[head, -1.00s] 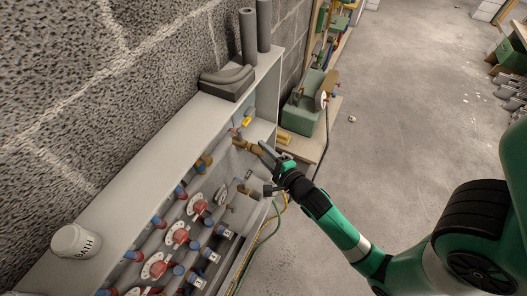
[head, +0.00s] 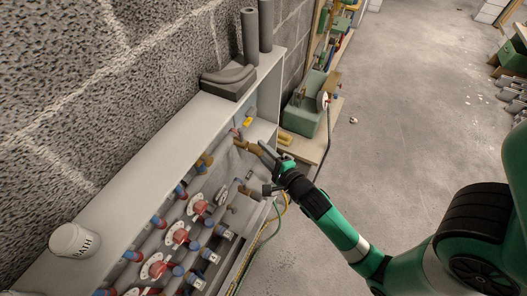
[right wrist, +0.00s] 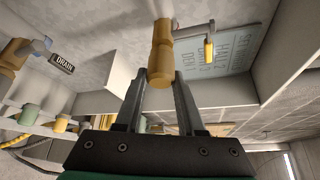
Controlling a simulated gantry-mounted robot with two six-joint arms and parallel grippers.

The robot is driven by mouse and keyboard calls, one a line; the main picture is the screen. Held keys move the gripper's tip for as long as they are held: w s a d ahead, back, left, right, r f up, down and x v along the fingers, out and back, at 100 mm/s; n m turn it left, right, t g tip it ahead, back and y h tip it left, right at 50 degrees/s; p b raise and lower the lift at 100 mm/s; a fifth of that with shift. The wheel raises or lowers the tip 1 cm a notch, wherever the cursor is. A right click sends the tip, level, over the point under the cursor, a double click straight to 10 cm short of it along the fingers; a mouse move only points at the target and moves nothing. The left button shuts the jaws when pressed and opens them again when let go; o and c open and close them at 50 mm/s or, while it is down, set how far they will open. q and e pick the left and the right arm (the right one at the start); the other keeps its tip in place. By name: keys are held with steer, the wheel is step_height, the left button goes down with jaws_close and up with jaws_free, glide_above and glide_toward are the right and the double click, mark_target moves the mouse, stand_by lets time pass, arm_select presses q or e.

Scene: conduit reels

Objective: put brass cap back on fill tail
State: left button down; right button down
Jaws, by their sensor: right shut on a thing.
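My right gripper (head: 262,152) is at the far end of the open grey cabinet, at a brass fitting (head: 243,145) on the fill tail. In the right wrist view its two fingers (right wrist: 160,78) are around the lower end of a brass piece. That end looks like the brass cap (right wrist: 158,84), in line with the fill tail (right wrist: 162,32) above it. I cannot tell whether there is a gap or how far the cap is threaded. The cap is mostly hidden by the fingers in the head view. My left gripper is not in view.
A small valve with a yellow handle (right wrist: 209,50) sits close beside the fill tail. A drain label (right wrist: 62,63) and other brass fittings are to the left. Red and blue valves (head: 180,233) fill the cabinet. A white tub (head: 75,241) stands on its top.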

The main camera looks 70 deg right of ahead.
steer(key=shift+c, duration=2.2)
jaws_free()
steer(key=shift+w, duration=0.1)
steer(key=shift+s+a, duration=0.2)
steer(key=shift+s, duration=0.1)
steer(key=v, duration=1.1)
steer(key=shift+r, duration=0.1)
